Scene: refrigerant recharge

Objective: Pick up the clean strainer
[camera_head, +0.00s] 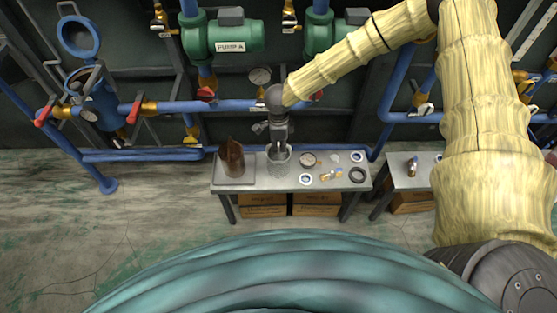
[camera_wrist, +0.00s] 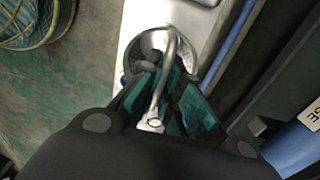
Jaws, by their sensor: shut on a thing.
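The clean strainer (camera_head: 279,160) is a grey cylindrical basket standing upright on the metal table (camera_head: 235,186). In the wrist view its round rim (camera_wrist: 135,42) and a bent metal handle show. My gripper (camera_head: 277,140) is directly above the strainer, pointing down. In the wrist view my gripper (camera_wrist: 163,92) is shut on the strainer's handle (camera_wrist: 161,82), with the fingers on either side of it. The fingers hide part of the basket. A brown, dirty-looking strainer (camera_head: 232,158) stands on a tray at the table's left end.
Rings, gauges and small brass fittings (camera_head: 326,174) lie on the table to the right. Behind are blue pipes (camera_head: 238,106) with red-handled valves, and green pumps (camera_head: 223,41). An open blue strainer housing (camera_head: 103,106) is at left. A second table (camera_head: 400,180) stands at right. Floor on the left is clear.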

